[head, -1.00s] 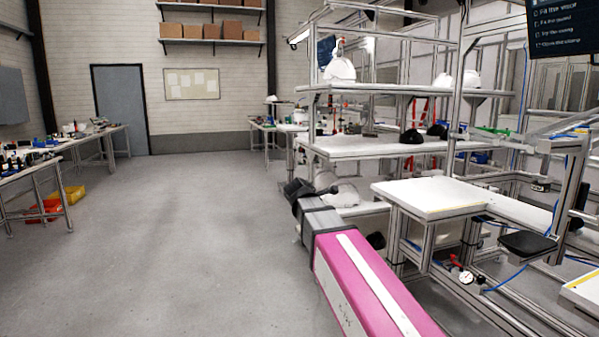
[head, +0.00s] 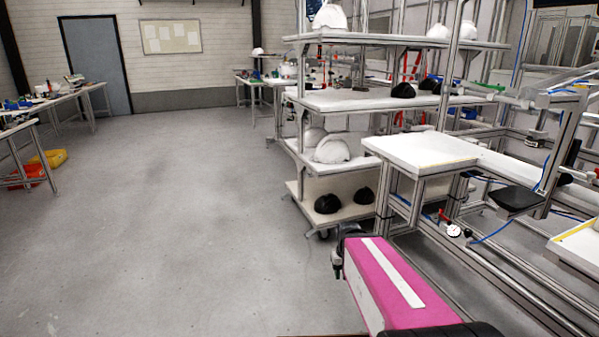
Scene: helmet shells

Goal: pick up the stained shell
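White helmet shells stand on the shelf rack: one on the top shelf (head: 329,17), a large one on a lower shelf (head: 333,150) with another partly behind it (head: 313,136), and others at the top right (head: 439,31). No stain can be made out on any of them at this distance. The dark end of my arm, with my gripper (head: 338,264), is low in front of the rack, apart from the shells. Its fingers are too small and dark to read.
Black shells sit on the middle shelf (head: 403,90) and bottom shelf (head: 327,203). A white worktable (head: 420,150) stands right of the rack. Open floor (head: 170,220) lies to the left, with yellow (head: 48,158) and red (head: 30,174) bins by a left bench.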

